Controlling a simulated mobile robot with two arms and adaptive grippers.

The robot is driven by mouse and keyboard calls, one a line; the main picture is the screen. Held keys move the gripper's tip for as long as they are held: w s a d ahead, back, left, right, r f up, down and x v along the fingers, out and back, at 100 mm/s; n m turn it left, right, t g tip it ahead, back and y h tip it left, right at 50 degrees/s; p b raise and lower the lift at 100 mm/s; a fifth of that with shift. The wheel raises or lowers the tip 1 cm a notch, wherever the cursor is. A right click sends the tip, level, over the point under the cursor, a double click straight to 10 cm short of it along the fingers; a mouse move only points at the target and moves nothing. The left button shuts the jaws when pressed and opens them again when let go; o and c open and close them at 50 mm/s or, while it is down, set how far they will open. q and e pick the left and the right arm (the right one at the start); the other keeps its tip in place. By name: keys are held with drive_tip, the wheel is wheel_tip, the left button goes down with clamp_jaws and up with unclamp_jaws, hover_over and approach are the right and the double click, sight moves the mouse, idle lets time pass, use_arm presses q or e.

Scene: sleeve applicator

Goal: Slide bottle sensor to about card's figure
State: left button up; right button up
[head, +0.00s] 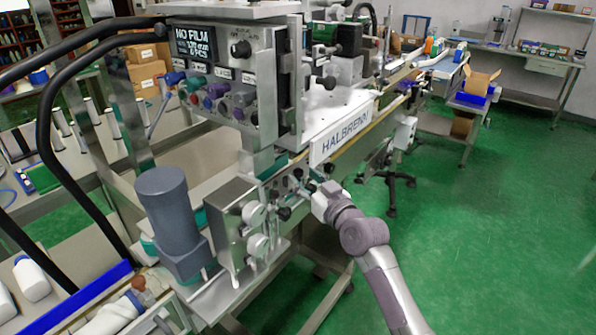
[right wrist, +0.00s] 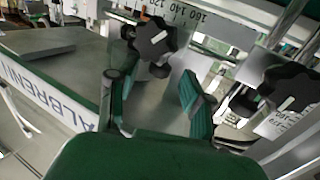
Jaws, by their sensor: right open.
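My right gripper (head: 313,188) is at the front side of the machine, below the HALBRENNI sign. In the right wrist view its two green fingers (right wrist: 151,82) are apart with nothing between them. A black star knob (right wrist: 155,38) is just beyond the fingertips, below a printed scale (right wrist: 188,14) with figures such as 160 and 140. A second black star knob (right wrist: 290,88) is at the right, above another scale (right wrist: 278,124). I cannot tell which part is the bottle sensor, and I cannot make out a card with a figure. My left gripper is not in view.
The display (head: 194,43) reads NO FILM above smaller text. A grey motor housing (head: 167,207) and a steel box with round knobs (head: 238,222) stand left of my right gripper. The green floor (head: 480,230) at right is clear.

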sight(298, 170)
drive_tip(key=shift+x, duration=1.7)
clamp_jaws()
